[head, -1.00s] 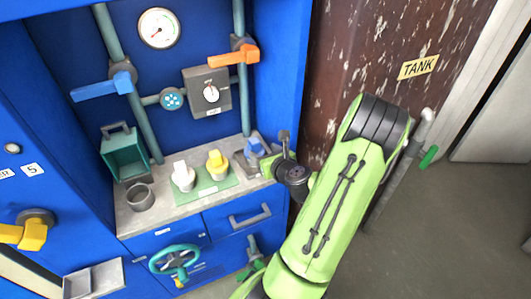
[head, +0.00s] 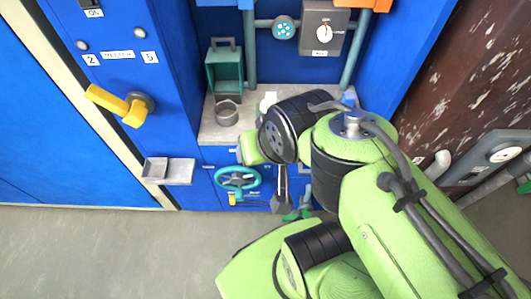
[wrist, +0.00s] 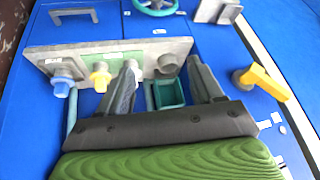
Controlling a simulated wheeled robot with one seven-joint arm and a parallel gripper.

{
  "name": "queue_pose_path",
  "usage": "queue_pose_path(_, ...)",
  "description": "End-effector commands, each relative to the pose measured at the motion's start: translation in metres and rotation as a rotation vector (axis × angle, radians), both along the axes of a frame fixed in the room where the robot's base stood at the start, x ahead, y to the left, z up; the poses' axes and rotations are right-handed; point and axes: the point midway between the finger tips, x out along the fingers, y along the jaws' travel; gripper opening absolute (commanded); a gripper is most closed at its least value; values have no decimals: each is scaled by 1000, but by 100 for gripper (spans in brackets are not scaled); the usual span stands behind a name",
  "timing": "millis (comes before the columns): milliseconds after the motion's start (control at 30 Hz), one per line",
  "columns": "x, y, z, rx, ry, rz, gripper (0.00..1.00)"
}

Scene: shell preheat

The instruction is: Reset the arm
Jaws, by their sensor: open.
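My green arm (head: 370,215) is folded across the right and lower middle of the head view. My gripper (wrist: 162,64) shows in the wrist view with its two dark fingers spread apart and nothing between them. The fingers appear in front of the grey counter, near a grey cup (wrist: 167,63) and a teal scoop-like container (wrist: 168,94).
The counter (head: 210,130) sits in a blue cabinet, with a teal handwheel (head: 237,178) below it. A yellow lever handle (head: 120,105) and a grey tray (head: 168,171) stick out at the left. Grey floor (head: 110,250) is clear at lower left.

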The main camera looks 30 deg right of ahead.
Motion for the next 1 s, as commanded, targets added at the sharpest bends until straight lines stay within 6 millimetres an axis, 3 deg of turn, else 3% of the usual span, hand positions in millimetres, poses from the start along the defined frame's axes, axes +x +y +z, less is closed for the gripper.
queue_pose_path(100, -31, 8, 11, -89, 0, 183, 66)
queue_pose_path(167, -39, 8, 13, -109, 6, 224, 66)
queue_pose_path(433, -41, 8, 13, -115, 12, 236, 66)
queue_pose_path(567, -41, 8, 26, -115, 12, 236, 66)
queue_pose_path(667, -41, 8, 52, -115, 12, 236, 66)
queue_pose_path(900, -41, 8, 137, -114, 10, 236, 66)
queue_pose_path(1000, -41, 8, 153, -114, 10, 236, 66)
